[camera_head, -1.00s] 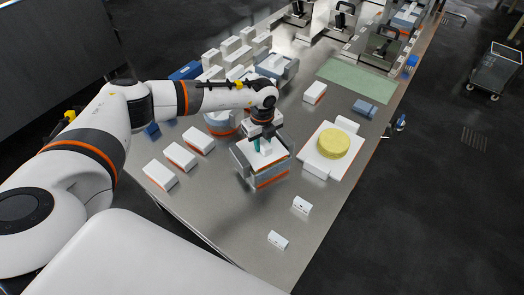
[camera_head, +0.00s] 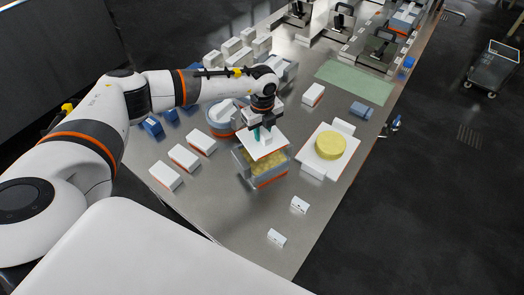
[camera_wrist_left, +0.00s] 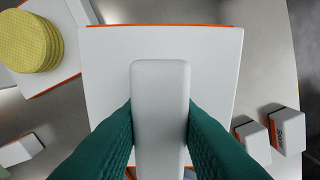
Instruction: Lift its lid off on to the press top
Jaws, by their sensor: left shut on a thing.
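My left gripper (camera_head: 261,131) is shut on the handle of a white square lid (camera_head: 268,147). The lid hangs tilted in the head view, above a grey box-shaped mould (camera_head: 264,182) with an orange stripe. Yellow content (camera_head: 268,166) shows in the open mould below the lid. In the left wrist view the green fingers (camera_wrist_left: 160,125) grip both sides of the white handle (camera_wrist_left: 160,95), and the lid (camera_wrist_left: 105,70) hides the mould. My right gripper is not in view.
A yellow cheese wheel (camera_head: 331,144) sits on a white board (camera_head: 315,161) to the right. White blocks (camera_head: 184,157) stand to the left, two small white ones (camera_head: 299,204) in front. Metal presses (camera_head: 382,50) stand at the back, beyond a green mat (camera_head: 355,82).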

